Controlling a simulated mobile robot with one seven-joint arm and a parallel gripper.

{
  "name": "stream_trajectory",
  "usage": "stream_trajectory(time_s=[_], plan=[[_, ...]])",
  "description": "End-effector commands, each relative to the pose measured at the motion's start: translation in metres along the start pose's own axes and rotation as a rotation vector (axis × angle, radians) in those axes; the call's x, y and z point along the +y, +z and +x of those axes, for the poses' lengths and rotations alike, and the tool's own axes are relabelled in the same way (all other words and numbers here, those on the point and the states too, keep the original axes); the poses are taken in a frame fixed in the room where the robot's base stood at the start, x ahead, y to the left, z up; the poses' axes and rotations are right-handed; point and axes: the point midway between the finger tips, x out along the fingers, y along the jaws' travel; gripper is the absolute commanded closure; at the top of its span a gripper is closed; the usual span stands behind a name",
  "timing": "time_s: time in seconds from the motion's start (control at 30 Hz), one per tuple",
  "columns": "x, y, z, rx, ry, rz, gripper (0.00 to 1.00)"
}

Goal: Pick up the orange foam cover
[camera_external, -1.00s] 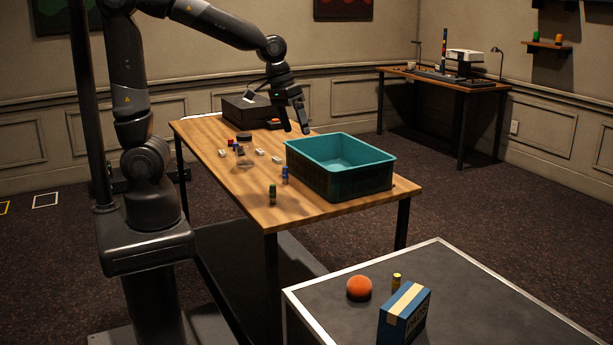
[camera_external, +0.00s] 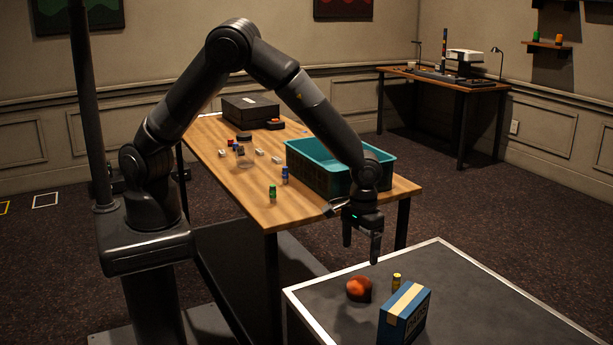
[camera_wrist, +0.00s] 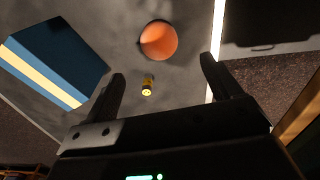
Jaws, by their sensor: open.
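The orange foam cover (camera_external: 359,289) is a round orange ball shape on the dark grey top of the near table, close to its left edge. It also shows in the wrist view (camera_wrist: 158,41), beyond my fingertips and between their lines. My gripper (camera_external: 361,252) points down above the far left part of that table, higher than the cover and apart from it. In the wrist view my gripper (camera_wrist: 163,75) has its two fingers spread wide with nothing held between them.
A small yellow cylinder (camera_external: 396,282) stands right of the cover, and a blue box with a cream stripe (camera_external: 404,314) stands in front of it. The grey table (camera_external: 450,272) is bare to the right. A teal bin (camera_external: 305,165) sits on the wooden table behind.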

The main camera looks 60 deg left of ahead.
Motion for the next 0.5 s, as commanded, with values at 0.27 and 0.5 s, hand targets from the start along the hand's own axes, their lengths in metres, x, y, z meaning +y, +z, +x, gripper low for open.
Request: stream_trajectory(time_s=[0.27,0.5], plan=[[0.005,0.003,0.026,0.0,-0.013,0.0,0.17],[0.005,0.002,0.062,-0.001,-0.012,-0.001,0.17]])
